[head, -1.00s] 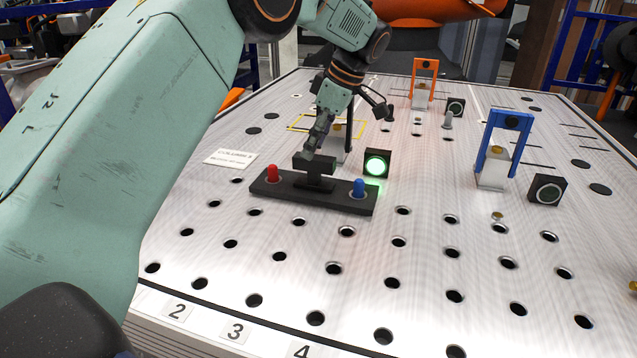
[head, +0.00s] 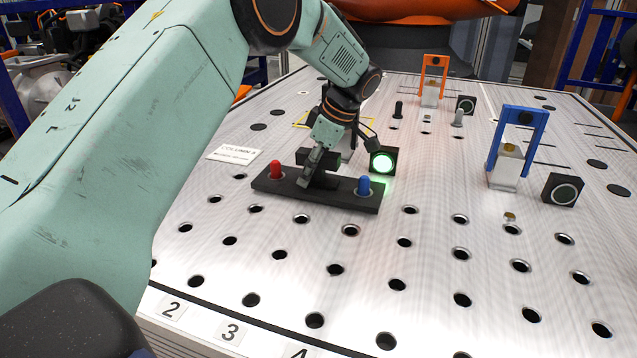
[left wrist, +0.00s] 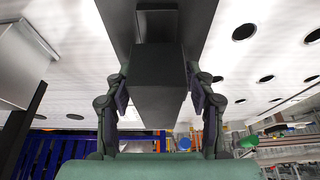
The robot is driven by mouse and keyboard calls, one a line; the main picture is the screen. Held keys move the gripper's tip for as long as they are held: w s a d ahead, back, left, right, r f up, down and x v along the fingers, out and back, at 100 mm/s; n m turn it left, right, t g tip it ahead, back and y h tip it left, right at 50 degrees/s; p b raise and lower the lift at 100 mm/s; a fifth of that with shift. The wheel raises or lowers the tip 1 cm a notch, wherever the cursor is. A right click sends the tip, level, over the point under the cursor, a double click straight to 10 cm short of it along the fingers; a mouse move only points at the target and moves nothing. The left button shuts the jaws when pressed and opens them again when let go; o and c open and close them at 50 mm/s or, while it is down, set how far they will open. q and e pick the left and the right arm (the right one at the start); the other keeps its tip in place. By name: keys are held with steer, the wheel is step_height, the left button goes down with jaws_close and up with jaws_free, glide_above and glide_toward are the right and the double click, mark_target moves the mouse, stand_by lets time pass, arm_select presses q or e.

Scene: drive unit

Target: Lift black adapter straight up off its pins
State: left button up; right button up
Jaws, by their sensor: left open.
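The black adapter (head: 336,198) is a long dark bar with a raised T-shaped handle in its middle, lying level on the perforated table. A red pin (head: 276,169) shows at its left end and a blue pin (head: 363,186) at its right end. My left gripper (head: 316,168) is at the adapter's handle and partly hides it. In the left wrist view the open fingers (left wrist: 160,105) stand one on each side of the dark handle (left wrist: 160,75), with a gap showing beside it. My right gripper is not in view.
A green-lit black box (head: 383,161) stands right behind the adapter. A blue frame (head: 494,150) with a black box (head: 563,190) stands to the right, an orange frame (head: 433,72) further back. A paper label (head: 234,153) lies at the left. The table front is clear.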

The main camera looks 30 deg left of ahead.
arm_select(q)
steer(key=shift+s+a, duration=0.15)
steer(key=shift+s, duration=0.1)
steer(key=shift+w+d+f, duration=0.15)
steer(key=shift+w+d, duration=0.1)
steer(key=shift+w, duration=0.1)
steer(key=shift+c, duration=1.2)
steer(key=shift+s+a, duration=0.2)
steer(key=shift+s, duration=0.05)
steer(key=c, duration=0.6)
steer(key=shift+w+d, duration=0.1)
steer(key=shift+w, duration=0.1)
jaws_close()
